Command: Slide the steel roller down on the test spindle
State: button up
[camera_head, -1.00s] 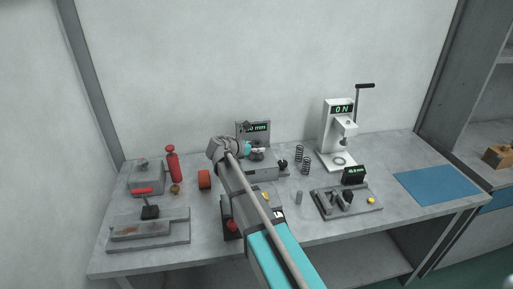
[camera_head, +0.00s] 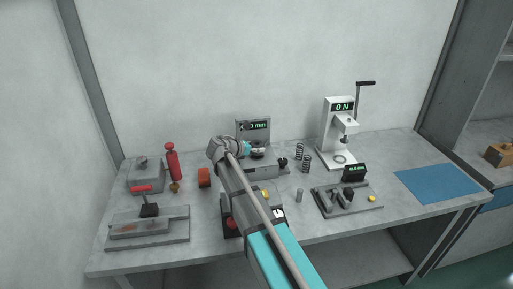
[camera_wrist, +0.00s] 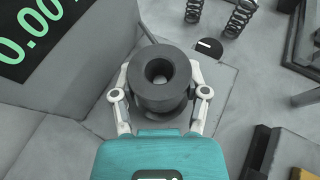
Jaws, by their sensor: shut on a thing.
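My gripper (camera_wrist: 160,95) is shut on the dark grey steel roller (camera_wrist: 160,62), its two fingers pressing on the roller's left and right sides. The roller is a flanged ring, seen from above with its bore (camera_wrist: 160,72) facing the wrist camera. Something lighter shows inside the bore; I cannot tell whether it is the spindle's tip. The test spindle is otherwise hidden under the roller. In the head view my gripper (camera_head: 256,150) is at the grey tester (camera_head: 264,172), in front of its green mm display (camera_head: 259,126), with the roller small and partly hidden.
A dark knob (camera_wrist: 208,48) and two coil springs (camera_wrist: 238,17) are close on the right. A blue mat (camera_head: 437,185) lies bare.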

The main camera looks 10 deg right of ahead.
jog(key=shift+f+b, duration=0.65)
dwell(0.6)
dwell(0.5)
jog(key=o, duration=1.3)
jog(key=shift+r, duration=0.2)
jog(key=shift+r+p, duration=3.85)
jog(key=shift+p, duration=0.2)
